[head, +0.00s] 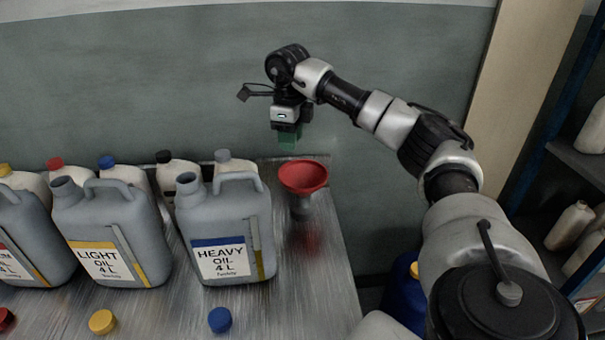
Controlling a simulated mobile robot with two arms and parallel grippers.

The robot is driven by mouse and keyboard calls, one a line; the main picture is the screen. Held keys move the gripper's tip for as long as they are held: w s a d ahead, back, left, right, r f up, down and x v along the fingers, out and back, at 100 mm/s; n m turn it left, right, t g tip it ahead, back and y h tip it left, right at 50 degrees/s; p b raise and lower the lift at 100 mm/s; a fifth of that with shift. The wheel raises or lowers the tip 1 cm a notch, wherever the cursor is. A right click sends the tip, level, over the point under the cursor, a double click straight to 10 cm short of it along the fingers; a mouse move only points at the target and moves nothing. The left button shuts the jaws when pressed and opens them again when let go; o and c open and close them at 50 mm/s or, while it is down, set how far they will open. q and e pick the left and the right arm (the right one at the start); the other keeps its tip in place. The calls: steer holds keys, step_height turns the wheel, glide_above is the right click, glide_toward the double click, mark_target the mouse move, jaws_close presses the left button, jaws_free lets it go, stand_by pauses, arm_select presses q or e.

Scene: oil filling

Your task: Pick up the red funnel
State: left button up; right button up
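The red funnel (303,176) stands upright, wide mouth up, near the right edge of the metal table, just right of the HEAVY OIL canister. Its lower part looks grey and dark. My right gripper (288,140) points down above and slightly left of the funnel, apart from it. Green fingers show at its tip, but I cannot tell how far apart they are. Nothing is seen held in it. My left gripper is not in view.
Grey canisters marked HEAVY OIL (226,232) and LIGHT OIL (111,232) stand left of the funnel, with several capped bottles behind. Blue (220,320) and yellow (103,322) caps lie in front. The metal table (325,290) is bare in front of the funnel. A wall stands behind.

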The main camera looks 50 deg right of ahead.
step_height(320, 180, down, 4)
steer(key=b, duration=0.3)
glide_above(295, 191)
steer(key=f, duration=0.6)
steer(key=shift+w+a+p, duration=0.1)
steer(key=shift+w+p, duration=0.2)
step_height(295, 191, down, 4)
steer(key=shift+s+r+p, duration=0.15)
steer(key=shift+p, duration=0.2)
steer(key=shift+f, duration=0.6)
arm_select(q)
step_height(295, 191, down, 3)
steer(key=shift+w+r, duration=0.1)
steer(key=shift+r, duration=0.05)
arm_select(e)
jaws_close()
